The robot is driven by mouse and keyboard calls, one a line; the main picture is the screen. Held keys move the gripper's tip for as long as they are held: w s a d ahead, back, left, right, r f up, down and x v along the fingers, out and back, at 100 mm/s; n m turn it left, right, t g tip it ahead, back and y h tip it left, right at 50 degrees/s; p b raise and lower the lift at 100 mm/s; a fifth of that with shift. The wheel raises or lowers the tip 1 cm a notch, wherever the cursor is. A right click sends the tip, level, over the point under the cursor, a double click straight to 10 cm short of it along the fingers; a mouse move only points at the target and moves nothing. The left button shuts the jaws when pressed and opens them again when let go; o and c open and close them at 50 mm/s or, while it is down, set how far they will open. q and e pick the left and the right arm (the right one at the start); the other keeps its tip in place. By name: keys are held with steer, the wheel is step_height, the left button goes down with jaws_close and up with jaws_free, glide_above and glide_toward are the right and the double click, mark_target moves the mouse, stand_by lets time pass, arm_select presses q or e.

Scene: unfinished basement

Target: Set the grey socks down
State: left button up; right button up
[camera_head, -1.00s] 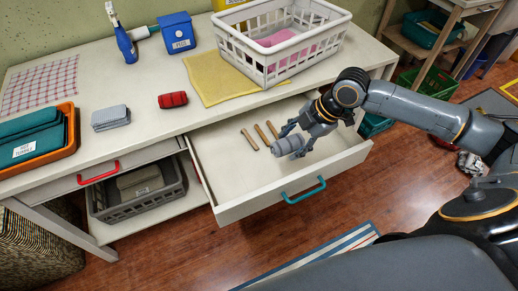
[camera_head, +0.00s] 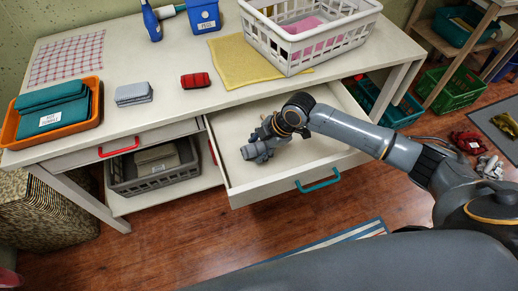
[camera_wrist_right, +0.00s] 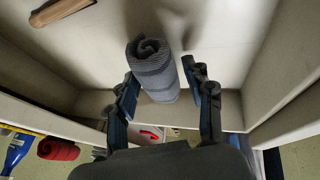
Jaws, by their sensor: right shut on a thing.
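The grey socks (camera_head: 258,151) are one dark grey roll. They show close up in the right wrist view (camera_wrist_right: 153,72), between the two fingers. My right gripper (camera_head: 262,140) is shut on them, inside the open drawer (camera_head: 315,150) with the teal handle. In the right wrist view my right gripper (camera_wrist_right: 160,95) has one finger on each side of the roll. I cannot tell whether the roll touches the drawer floor. My left gripper is in neither view.
A wooden piece (camera_wrist_right: 62,10) lies in the drawer. On the tabletop are a white basket (camera_head: 290,45), a yellow cloth (camera_head: 232,68), a red roll (camera_head: 196,80), folded grey cloths (camera_head: 133,93) and an orange tray (camera_head: 97,98). The drawer's right part is clear.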

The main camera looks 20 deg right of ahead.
steer(key=shift+d+f, duration=0.1)
steer(key=shift+f, duration=0.65)
steer(key=o, duration=1.1)
steer(key=v, duration=1.2)
